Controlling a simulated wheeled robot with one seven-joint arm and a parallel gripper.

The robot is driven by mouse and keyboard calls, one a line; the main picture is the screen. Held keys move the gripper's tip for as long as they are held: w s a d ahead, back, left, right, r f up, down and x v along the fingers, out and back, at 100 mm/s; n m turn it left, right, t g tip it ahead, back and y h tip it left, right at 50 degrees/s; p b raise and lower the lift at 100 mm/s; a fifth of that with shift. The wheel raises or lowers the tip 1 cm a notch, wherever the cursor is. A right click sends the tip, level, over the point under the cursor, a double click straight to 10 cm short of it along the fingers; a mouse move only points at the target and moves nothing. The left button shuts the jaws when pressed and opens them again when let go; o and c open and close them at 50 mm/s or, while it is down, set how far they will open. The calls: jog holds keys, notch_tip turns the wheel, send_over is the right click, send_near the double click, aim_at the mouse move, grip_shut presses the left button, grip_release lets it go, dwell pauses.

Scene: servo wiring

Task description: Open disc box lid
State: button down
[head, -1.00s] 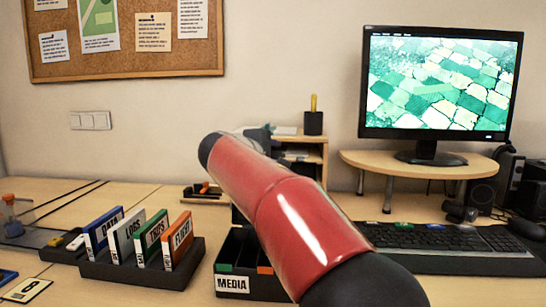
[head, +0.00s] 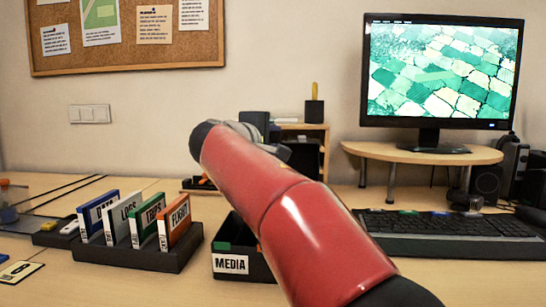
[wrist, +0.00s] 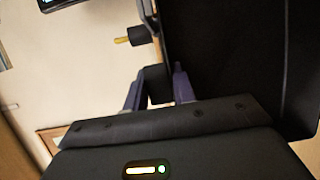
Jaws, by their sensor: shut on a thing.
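In the wrist view, my gripper (wrist: 157,88) has its two purple-grey fingers closed on a small dark block (wrist: 155,84). A large dark flat panel (wrist: 240,60) fills the right side of that view; it looks like the disc box lid, but how it joins the block cannot be made out. In the head view, my red arm hides most of my gripper. A dark square piece (head: 255,122) shows just behind the wrist, in front of the wall. The disc box body cannot be made out behind my arm.
A black MEDIA box (head: 231,265) stands left of my arm. A black rack (head: 140,254) holds several labelled cases further left. A small wooden shelf with a pen holder (head: 314,112) is behind. The keyboard (head: 440,224) and monitor (head: 440,75) are right.

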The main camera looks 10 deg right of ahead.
jog(key=shift+s+a+f+b, duration=0.1)
jog(key=shift+s+f+b, duration=0.15)
jog(key=shift+s+b, duration=0.2)
jog(key=shift+s+a+r+b, duration=0.15)
jog(key=shift+s+r, duration=0.05)
jog(key=shift+s, duration=0.3)
jog(key=shift+s+a+r+b, duration=0.15)
jog(key=shift+s, duration=0.3)
jog(key=c, duration=1.2)
grip_release()
jog(key=v, duration=0.7)
jog(key=shift+s+a+f, duration=0.15)
jog(key=shift+s+a, duration=0.1)
jog(key=shift+s, duration=0.05)
